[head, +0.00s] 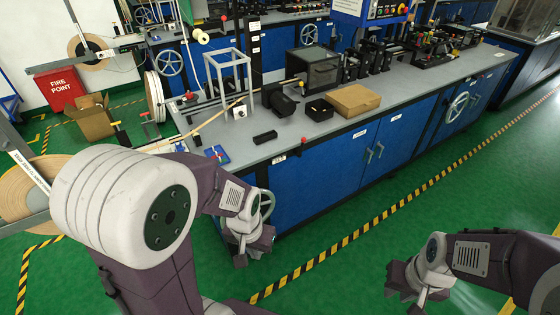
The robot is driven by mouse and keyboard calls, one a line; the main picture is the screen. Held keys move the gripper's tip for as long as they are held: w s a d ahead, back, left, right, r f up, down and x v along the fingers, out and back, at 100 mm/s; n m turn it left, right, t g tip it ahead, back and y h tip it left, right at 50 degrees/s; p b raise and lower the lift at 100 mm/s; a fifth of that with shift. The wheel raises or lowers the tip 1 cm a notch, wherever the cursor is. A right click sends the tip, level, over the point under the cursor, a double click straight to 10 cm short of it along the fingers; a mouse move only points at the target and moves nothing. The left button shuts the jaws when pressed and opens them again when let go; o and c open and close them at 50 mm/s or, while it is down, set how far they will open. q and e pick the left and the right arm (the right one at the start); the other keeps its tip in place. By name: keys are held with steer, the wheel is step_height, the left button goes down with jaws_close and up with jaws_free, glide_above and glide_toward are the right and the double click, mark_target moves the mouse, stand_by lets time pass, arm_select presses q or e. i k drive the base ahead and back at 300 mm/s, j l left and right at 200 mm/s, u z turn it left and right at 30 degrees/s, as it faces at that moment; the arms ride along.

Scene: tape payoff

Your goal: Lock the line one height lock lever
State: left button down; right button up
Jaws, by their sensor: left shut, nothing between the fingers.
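My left gripper (262,246) is shut and empty. It is in front of the blue cabinet's near left end, beside a grey handwheel (267,203) that it and my arm partly hide. I cannot make out a height lock lever there; it may be hidden behind my arm. A small red-knobbed part (302,141) stands on the bench's near edge above a label, and I cannot tell if it is the lever. My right gripper (398,282) hangs over the green floor at the lower right, away from the bench; its finger opening is unclear.
The grey-topped bench (420,95) carries a cardboard box (353,100), black boxes and machines. At left are a large tape reel (25,190), an open carton (91,117) and a red fire point box (59,88). The green floor before the bench is clear, with a yellow-black line.

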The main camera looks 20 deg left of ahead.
mark_target(302, 147)
steer(key=i+j+z, duration=0.3)
steer(key=i, duration=0.15)
steer(key=i+j+z, duration=0.3)
steer(key=i, duration=0.1)
